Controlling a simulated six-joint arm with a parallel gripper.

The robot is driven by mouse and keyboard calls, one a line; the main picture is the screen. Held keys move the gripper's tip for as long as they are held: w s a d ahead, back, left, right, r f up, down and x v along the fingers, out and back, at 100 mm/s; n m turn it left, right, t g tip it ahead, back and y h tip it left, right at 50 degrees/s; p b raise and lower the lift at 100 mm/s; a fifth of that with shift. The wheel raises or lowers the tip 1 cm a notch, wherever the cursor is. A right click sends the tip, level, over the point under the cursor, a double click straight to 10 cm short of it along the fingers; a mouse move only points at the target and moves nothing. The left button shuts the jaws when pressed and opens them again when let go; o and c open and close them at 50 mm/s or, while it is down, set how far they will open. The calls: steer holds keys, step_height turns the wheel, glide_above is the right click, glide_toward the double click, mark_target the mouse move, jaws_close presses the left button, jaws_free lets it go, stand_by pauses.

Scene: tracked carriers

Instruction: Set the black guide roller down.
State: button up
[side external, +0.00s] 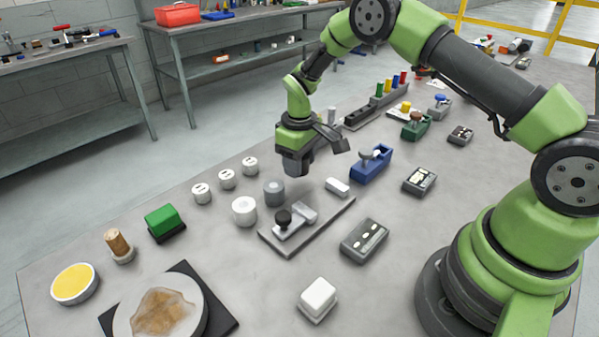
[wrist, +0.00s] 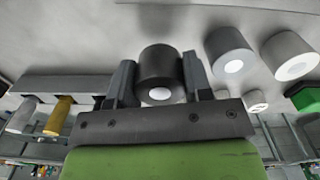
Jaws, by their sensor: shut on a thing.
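The black guide roller (wrist: 160,70) sits between the two fingers of my gripper (wrist: 158,85) in the wrist view, with a pale round end facing the camera. My gripper is shut on it. In the side view my gripper (side external: 297,165) points down over the table, and the roller is hard to tell from the dark fingers. I cannot tell for sure whether the roller touches the table. A grey roller (side external: 274,192) and a white roller (side external: 244,211) stand nearby, to the left and nearer the camera; they also show in the wrist view, grey (wrist: 229,48) and white (wrist: 288,54).
A grey plate (side external: 329,227) with a black-knobbed clamp lies in front of my gripper. A blue fixture (side external: 371,166) stands to the right. Several small white-topped cylinders (side external: 227,179) line the left. Bare table (side external: 215,250) shows left of the plate.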

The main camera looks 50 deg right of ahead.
steer(key=shift+f, duration=1.5)
steer(key=shift+f, duration=0.15)
steer(key=o, duration=1)
steer(key=shift+o, duration=0.2)
